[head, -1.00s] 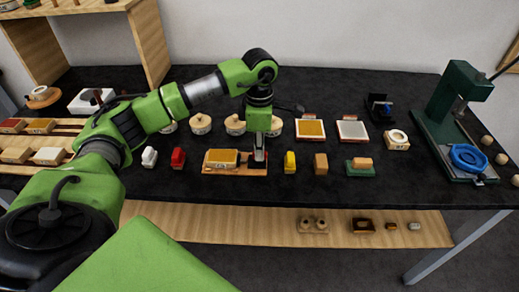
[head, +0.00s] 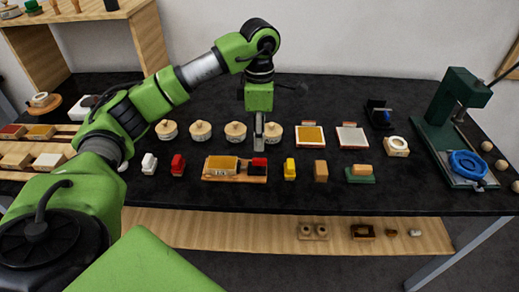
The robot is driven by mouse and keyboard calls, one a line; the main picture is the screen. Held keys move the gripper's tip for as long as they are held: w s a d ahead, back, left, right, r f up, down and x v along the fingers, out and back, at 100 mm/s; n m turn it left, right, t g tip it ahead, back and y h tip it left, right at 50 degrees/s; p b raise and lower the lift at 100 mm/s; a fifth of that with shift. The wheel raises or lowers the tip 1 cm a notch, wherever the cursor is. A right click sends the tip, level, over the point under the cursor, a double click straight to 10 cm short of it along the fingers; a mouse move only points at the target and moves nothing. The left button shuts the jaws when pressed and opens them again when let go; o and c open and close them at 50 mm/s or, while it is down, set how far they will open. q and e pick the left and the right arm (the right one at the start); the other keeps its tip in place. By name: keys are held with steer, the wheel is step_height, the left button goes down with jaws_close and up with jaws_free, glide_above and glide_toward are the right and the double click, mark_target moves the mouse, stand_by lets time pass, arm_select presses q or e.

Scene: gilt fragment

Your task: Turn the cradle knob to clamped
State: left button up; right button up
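The wooden cradle (head: 235,179) lies near the front middle of the black table, with a yellow-topped block (head: 221,164) in its left part. A red and black piece (head: 259,164), which looks like the cradle knob, sits at its right end; its setting is too small to read. My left gripper (head: 259,146) points down just above and behind this red piece, apparently apart from it. Its fingers show edge-on as one narrow grey shape, so their opening cannot be judged. My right gripper is not in view.
White, red, yellow and tan blocks (head: 290,169) stand beside the cradle. Several round lidded pots (head: 200,131) stand behind. Two flat pads (head: 352,137) lie to the right of the pots. A green press (head: 440,120) stands at the right. Bare table shows between these things.

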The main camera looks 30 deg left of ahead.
arm_select(q)
step_height(320, 180, up, 4)
steer(key=shift+r, duration=0.1)
